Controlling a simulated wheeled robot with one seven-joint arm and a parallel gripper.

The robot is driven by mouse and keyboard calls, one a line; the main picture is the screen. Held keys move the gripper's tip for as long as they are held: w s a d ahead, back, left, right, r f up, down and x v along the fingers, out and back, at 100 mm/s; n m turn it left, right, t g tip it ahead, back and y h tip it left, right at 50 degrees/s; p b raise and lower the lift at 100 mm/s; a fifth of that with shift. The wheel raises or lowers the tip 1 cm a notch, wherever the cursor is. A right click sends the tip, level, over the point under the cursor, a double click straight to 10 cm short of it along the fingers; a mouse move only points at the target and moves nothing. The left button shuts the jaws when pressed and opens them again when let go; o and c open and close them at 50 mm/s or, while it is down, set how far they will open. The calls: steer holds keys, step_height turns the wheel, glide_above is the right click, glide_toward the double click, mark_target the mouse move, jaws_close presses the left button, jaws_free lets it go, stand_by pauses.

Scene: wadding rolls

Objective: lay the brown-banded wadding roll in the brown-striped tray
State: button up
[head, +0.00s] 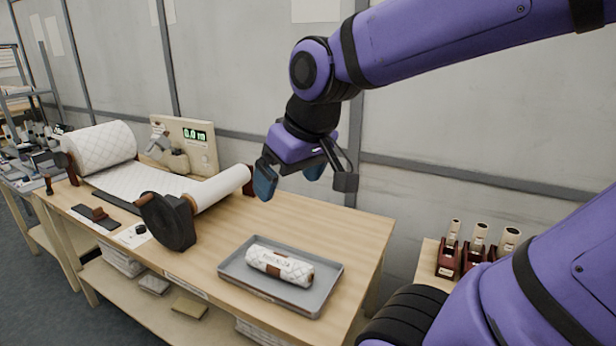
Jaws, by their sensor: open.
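A white quilted roll with a brown band (280,264) lies in a grey tray (317,306) near the front right of the wooden table. Brown shows under and beside the roll, but I cannot tell whether it is a stripe on the tray or part of the band. My gripper (291,187) is above the table, behind and higher than the tray. Its blue-tipped fingers are apart with nothing between them, and it is clear of the roll.
A winding machine with a large quilted roll (102,148), a white tube (220,187) and a dark end piece (170,222) fills the table's left. A display panel (186,143) stands behind. Dark red holders with rolls (477,250) stand on a side table. The table right of the tray is clear.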

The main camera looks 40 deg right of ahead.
steer(key=shift+t, duration=0.3)
steer(key=s, duration=0.1)
steer(key=s+r, duration=0.1)
steer(key=s, duration=0.1)
steer(key=s+a+r, duration=0.1)
steer(key=s, duration=0.1)
steer(key=shift+s, duration=0.25)
